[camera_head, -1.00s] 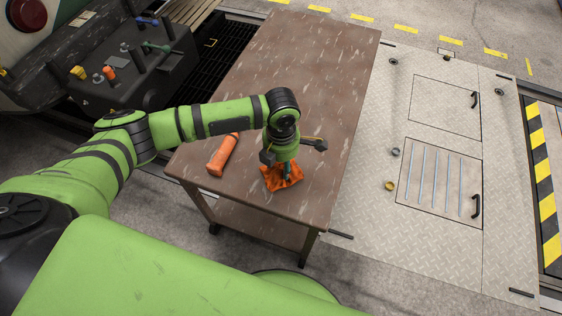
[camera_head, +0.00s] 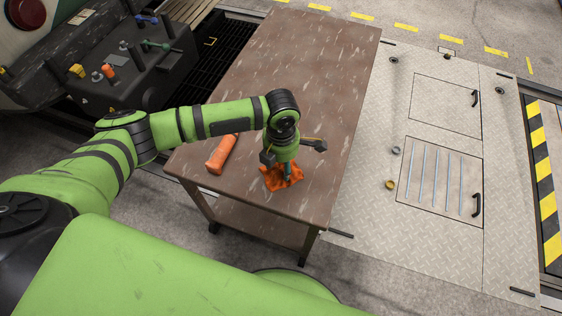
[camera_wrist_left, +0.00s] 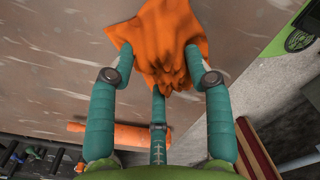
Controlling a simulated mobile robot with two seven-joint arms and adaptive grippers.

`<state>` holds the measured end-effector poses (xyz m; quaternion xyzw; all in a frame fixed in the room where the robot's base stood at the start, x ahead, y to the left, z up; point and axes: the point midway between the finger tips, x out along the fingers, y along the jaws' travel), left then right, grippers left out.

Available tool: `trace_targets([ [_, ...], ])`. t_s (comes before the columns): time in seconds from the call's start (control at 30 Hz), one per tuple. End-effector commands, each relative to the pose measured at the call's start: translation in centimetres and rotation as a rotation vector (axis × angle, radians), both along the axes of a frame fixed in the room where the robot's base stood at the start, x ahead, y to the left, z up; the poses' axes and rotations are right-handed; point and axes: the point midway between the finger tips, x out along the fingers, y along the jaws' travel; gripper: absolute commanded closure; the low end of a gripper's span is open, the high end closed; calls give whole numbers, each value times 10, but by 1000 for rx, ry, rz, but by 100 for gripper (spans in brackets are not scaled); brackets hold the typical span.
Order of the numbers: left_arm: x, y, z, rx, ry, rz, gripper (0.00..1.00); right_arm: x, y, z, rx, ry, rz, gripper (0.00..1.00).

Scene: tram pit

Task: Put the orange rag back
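The orange rag (camera_head: 292,180) lies crumpled on the near part of the brown worktable (camera_head: 308,85). My left gripper (camera_head: 283,172) points straight down at it from above. In the left wrist view the rag (camera_wrist_left: 165,35) is bunched between the teal fingers of my left gripper (camera_wrist_left: 160,55). The two outer fingers bend inward with their tips at the rag's sides, and the third tip is at its near edge. The tips stand apart, and I cannot tell whether they grip the cloth. My right gripper is not in view.
An orange cylinder (camera_head: 222,153) lies on the table left of my gripper; it also shows in the left wrist view (camera_wrist_left: 105,132). A dark machine (camera_head: 130,65) with knobs and levers stands at the upper left. The table's far part is clear. Floor plates (camera_head: 370,200) lie to the right.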

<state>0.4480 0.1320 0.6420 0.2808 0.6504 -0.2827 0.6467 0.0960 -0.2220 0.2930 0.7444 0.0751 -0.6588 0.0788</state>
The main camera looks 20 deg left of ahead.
Motion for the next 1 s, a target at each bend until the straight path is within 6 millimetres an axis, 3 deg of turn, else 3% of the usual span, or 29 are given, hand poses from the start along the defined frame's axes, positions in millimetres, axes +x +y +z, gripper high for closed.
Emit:
trace_targets([
  [0.47,0,0,7,-2,-1,0,28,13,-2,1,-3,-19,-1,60],
  [1.0,1,0,107,-1,-2,0,28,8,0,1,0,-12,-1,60],
])
